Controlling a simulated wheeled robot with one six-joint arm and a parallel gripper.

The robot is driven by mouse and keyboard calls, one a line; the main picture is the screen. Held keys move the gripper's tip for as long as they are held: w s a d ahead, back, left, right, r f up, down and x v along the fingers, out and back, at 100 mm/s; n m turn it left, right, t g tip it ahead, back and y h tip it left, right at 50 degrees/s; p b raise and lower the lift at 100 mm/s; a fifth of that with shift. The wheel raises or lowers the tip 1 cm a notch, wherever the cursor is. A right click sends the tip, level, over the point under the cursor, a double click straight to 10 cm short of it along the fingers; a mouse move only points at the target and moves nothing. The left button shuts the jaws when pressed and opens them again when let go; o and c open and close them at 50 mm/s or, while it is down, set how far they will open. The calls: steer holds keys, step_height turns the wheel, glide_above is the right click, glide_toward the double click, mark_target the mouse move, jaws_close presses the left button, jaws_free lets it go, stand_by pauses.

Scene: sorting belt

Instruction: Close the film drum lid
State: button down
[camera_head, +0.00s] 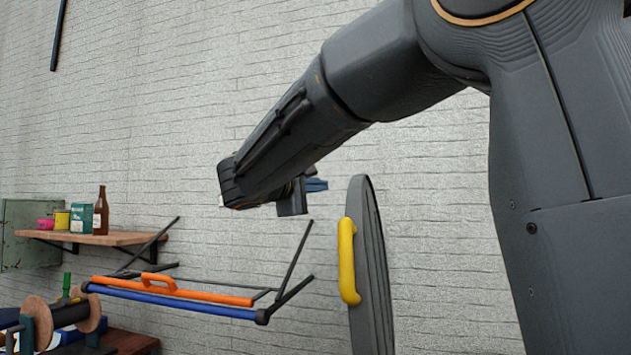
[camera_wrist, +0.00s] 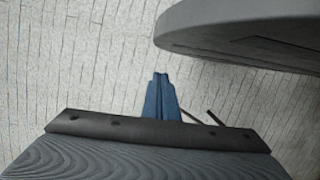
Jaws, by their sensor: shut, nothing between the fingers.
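The lid (camera_head: 376,272) is a dark grey, round disc seen nearly edge-on, standing upright right of centre in the head view. A yellow handle (camera_head: 348,262) is on its left face. What is probably the same disc (camera_wrist: 245,32) fills the upper right of the wrist view. The drum under the lid is out of view. My gripper's blue fingers (camera_wrist: 161,82) are shut and empty in the wrist view, apart from the disc. In the head view my gripper (camera_head: 318,185) shows only partly behind my wrist, above and left of the lid.
A wooden wall shelf (camera_head: 95,238) at left holds a brown bottle (camera_head: 101,212), a green box (camera_head: 81,218) and small cans. Below it is a dark rack with an orange bar (camera_head: 190,294) and a blue bar (camera_head: 175,302). Spools (camera_head: 36,325) stand at lower left. A brick wall is behind.

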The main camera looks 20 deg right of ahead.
steer(key=w+d+p, duration=0.1)
steer(key=d+p, duration=0.3)
steer(key=d, duration=0.3)
steer(key=shift+w+d+r, duration=0.3)
steer(key=shift+d, duration=0.1)
